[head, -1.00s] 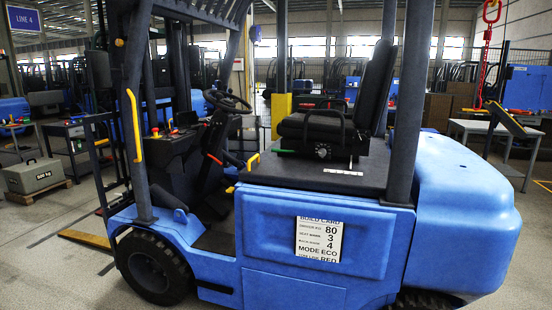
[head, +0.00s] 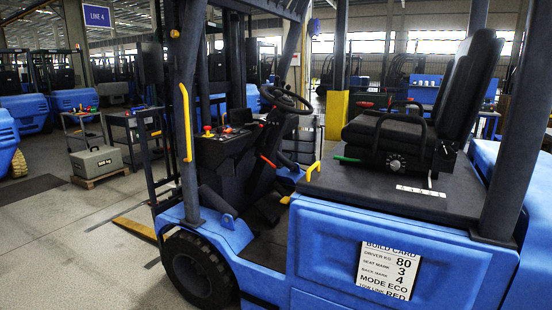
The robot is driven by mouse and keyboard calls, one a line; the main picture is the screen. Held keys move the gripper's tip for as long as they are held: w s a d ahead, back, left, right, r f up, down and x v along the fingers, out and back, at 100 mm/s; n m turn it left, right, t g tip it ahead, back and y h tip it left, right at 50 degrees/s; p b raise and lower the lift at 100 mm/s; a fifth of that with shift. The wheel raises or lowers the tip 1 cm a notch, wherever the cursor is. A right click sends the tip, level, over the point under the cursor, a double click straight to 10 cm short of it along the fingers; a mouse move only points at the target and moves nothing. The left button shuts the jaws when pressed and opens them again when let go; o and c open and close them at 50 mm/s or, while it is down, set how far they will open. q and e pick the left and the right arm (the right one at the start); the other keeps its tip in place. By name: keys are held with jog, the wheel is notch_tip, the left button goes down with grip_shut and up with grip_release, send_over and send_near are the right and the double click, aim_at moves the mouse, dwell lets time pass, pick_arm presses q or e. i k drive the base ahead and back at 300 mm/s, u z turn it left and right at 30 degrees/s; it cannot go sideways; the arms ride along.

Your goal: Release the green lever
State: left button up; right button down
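A green lever (head: 346,159) sticks out low at the left side of the black seat (head: 392,128) of the blue forklift (head: 395,250). It lies about level, just above the dark seat deck. Its inner end is hidden against the seat base. Neither of my grippers is in view, and nothing touches the lever.
A yellow handle (head: 313,171) stands at the deck edge near the lever. A dark pillar (head: 508,140) rises right of the seat. The steering wheel (head: 287,99) is to the left. A build card (head: 388,270) is on the side panel. Open floor lies at left.

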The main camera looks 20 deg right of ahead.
aim_at(361, 161)
jog(key=u, duration=0.6)
jog(key=i, duration=2.25)
jog(key=z, duration=1.05)
jog(key=i, duration=0.8)
jog(key=z, duration=0.75)
